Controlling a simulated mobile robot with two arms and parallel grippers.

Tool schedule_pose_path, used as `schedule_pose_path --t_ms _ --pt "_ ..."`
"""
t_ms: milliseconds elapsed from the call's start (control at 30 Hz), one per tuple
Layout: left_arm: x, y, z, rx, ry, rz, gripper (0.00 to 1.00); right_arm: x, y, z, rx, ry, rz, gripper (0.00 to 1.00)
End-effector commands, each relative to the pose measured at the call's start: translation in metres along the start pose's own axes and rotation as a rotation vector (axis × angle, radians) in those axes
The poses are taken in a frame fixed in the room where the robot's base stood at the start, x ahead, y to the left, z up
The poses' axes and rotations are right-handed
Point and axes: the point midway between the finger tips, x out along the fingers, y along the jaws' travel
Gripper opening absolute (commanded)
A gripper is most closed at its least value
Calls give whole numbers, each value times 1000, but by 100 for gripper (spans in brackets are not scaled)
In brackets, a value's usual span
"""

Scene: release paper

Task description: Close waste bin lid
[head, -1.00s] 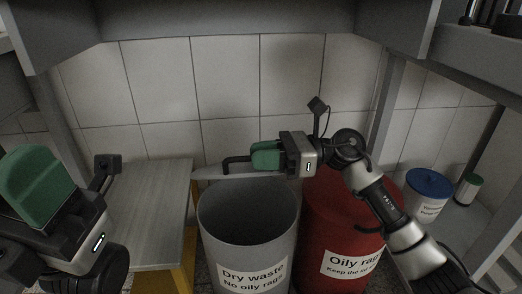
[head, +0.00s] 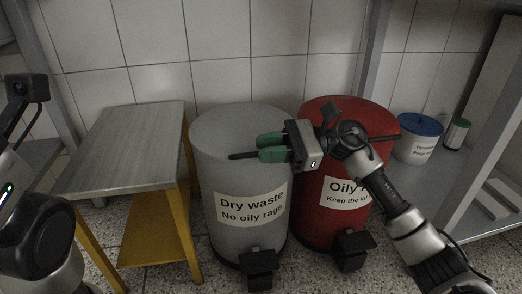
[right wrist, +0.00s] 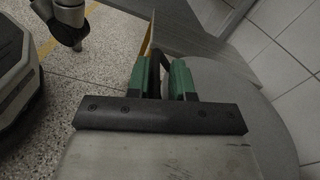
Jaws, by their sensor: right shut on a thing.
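The grey waste bin (head: 214,185), labelled "Dry waste / No oily rags", stands in the middle of the head view. Its round grey lid (head: 222,121) lies flat across the top and no opening shows. The lid also fills much of the right wrist view (right wrist: 245,120). My right gripper (head: 262,148) is over the lid, its green fingers shut on the black lid handle (head: 240,156). The handle also shows between the fingers (right wrist: 157,62) in the right wrist view. My left arm is at the left edge; its fingers are out of view.
A red bin (head: 322,116) labelled "Oily" stands close on the right, partly hidden by my right arm. A grey-topped table (head: 128,145) with yellow legs stands left. A white tub with a blue lid (head: 418,125) is at right. Black pedals (head: 259,266) stick out in front.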

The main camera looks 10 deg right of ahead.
Motion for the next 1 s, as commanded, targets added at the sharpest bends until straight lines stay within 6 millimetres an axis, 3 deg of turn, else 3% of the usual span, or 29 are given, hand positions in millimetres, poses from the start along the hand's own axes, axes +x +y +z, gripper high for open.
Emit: schedule_pose_path --t_ms 33,133,567,600,700,1000 --pt "-6 1 -2 0 0 0 43 -1 5 -11 1 5 9 0" --pt "-9 2 -3 0 1 1 43 -2 6 -15 -10 8 11 0" --pt "-10 2 -4 0 1 1 43 -4 6 -22 -11 17 11 0" --pt "-11 2 -4 0 1 1 43 -4 6 -22 -11 18 11 24" --pt "-11 2 -4 0 0 1 43 -4 6 -22 -11 18 11 38" --pt "-10 2 -3 0 0 1 43 -4 6 -20 -11 17 11 38"
